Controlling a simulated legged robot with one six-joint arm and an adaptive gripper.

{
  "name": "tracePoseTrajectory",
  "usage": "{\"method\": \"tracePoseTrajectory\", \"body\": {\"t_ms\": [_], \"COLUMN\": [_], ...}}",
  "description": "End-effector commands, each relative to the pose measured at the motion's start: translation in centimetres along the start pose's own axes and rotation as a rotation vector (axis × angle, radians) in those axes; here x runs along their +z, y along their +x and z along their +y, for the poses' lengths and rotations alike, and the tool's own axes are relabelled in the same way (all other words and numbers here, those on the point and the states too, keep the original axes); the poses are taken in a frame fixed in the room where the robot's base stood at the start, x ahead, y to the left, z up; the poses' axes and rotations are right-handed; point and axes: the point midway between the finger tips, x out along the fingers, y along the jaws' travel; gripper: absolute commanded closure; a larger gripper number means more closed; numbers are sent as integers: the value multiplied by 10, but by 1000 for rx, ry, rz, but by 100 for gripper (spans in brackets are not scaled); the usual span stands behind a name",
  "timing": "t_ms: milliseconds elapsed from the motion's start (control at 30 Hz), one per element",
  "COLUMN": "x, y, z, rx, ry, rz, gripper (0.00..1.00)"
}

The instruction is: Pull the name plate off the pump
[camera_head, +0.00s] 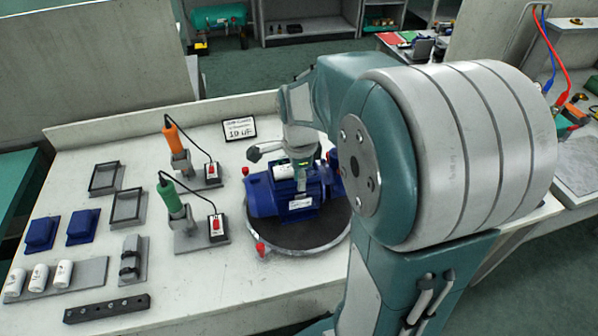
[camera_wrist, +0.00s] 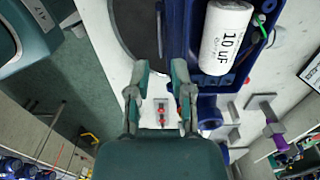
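The blue pump (camera_head: 285,190) lies on a dark round turntable (camera_head: 295,236) on the table. A small white plate (camera_head: 300,204), which looks like the name plate, is on the pump's near side. A white cylinder marked 10 uF (camera_wrist: 226,38) sits in the pump's open top and also shows in the head view (camera_head: 283,172). My gripper (camera_head: 301,178) is over the pump and partly hides it. In the wrist view my gripper (camera_wrist: 159,82) has its two fingers apart with nothing seen between them. The pump is to their right there. The name plate cannot be made out in the wrist view.
An orange-handled tool (camera_head: 173,140) and a green-handled tool (camera_head: 170,198) stand on bases left of the pump. A 10 uF sign (camera_head: 240,129) stands behind. Blue covers (camera_head: 83,227), grey frames (camera_head: 128,207) and white cylinders (camera_head: 38,277) lie farther left.

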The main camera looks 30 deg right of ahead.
Motion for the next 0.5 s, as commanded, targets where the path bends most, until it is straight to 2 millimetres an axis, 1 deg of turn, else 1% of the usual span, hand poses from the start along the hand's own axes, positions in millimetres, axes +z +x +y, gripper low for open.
{"method": "tracePoseTrajectory", "body": {"t_ms": [500], "x": [0], "y": [32], "z": [0], "rx": [1], "ry": [-1], "rz": [0], "gripper": [71]}}
